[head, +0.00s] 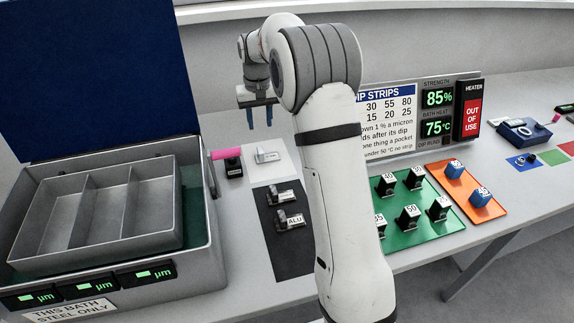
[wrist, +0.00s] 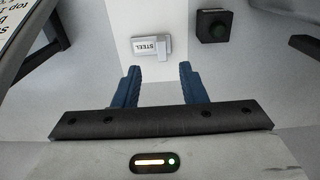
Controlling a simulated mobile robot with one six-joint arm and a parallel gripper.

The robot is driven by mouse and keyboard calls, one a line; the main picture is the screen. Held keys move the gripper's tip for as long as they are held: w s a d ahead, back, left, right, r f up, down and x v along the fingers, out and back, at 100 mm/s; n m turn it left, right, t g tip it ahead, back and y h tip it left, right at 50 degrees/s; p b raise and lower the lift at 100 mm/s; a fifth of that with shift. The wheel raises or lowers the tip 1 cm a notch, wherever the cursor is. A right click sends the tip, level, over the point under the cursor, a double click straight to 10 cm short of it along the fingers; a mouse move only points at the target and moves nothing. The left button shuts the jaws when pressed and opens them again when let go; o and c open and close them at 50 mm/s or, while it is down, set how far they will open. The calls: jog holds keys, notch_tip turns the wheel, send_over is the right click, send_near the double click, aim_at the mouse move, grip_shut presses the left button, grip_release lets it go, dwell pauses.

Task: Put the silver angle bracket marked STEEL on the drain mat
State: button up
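The silver angle bracket marked STEEL (head: 267,156) lies on a pale mat (head: 259,174) on the bench. In the wrist view the bracket (wrist: 147,46) shows its STEEL label, just beyond my fingertips. My gripper (head: 260,118) has two blue fingers pointing down, apart and empty, above and behind the bracket in the head view. In the wrist view my gripper (wrist: 160,72) has nothing between its fingers. A dark mat (head: 287,258) lies in front of the pale one, with two brackets on it, the nearer (head: 289,222) marked ALU. No label shows which is the drain mat.
A bath (head: 212,250) with a raised blue lid (head: 90,70), a three-compartment tray (head: 150,238) and a STEEL ONLY sign stands left. A black box (head: 233,166) and pink rod (head: 228,153) are beside the bracket. Numbered blocks sit on green (head: 420,248) and orange (head: 470,205) mats right.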

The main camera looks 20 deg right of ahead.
jog(key=s+r, duration=0.7)
jog(key=s, duration=0.4)
jog(key=s+d+f+t, duration=0.2)
jog(key=s, duration=2.3)
jog(key=shift+s+f+t, duration=0.2)
jog(key=shift+s+t, duration=0.1)
jog(key=shift+t, duration=0.1)
jog(key=shift+d+r, duration=0.1)
